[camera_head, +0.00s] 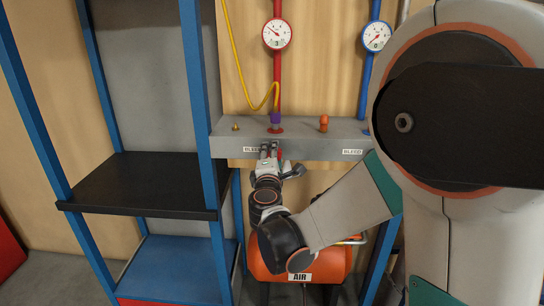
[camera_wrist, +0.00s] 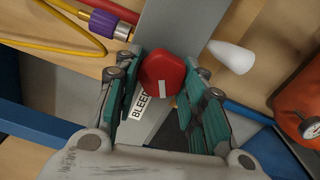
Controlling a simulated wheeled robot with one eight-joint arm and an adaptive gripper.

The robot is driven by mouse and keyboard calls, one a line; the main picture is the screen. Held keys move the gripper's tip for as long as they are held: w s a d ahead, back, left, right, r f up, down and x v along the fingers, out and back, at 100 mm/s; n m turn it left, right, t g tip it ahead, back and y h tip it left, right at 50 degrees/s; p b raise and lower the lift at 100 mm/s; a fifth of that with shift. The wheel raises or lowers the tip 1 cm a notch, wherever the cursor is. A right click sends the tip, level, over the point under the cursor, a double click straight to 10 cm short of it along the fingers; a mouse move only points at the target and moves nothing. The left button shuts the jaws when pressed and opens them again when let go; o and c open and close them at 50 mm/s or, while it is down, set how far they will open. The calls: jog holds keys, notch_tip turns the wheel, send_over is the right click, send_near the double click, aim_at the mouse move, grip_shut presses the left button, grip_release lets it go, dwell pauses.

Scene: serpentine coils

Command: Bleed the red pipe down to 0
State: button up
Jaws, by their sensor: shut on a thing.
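The red pipe (camera_head: 278,82) runs down the back wall to a grey manifold (camera_head: 225,147). Its round white gauge (camera_head: 276,34) has a needle too small to read exactly. A red bleed knob (camera_wrist: 162,73) is on the manifold beside a BLEED label (camera_wrist: 140,107) in the wrist view. My gripper (camera_head: 269,148) reaches up to the manifold's front under the red pipe, where it hides the knob in the head view. In the wrist view my gripper's green-padded fingers (camera_wrist: 160,92) stand on either side of the knob, shut on it.
A blue pipe with its own gauge (camera_head: 376,36) and a second BLEED label (camera_head: 352,152) are to the right. A yellow hose (camera_head: 236,60) ends at a purple coupler (camera_head: 275,118). A blue-framed shelf (camera_head: 140,184) stands left; an orange AIR tank (camera_head: 262,272) sits below.

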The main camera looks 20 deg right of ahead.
dwell(0.5)
jog(key=o, duration=1.1)
jog(key=v, duration=0.7)
jog(key=shift+s+a, duration=0.1)
jog(key=shift+s, duration=0.15)
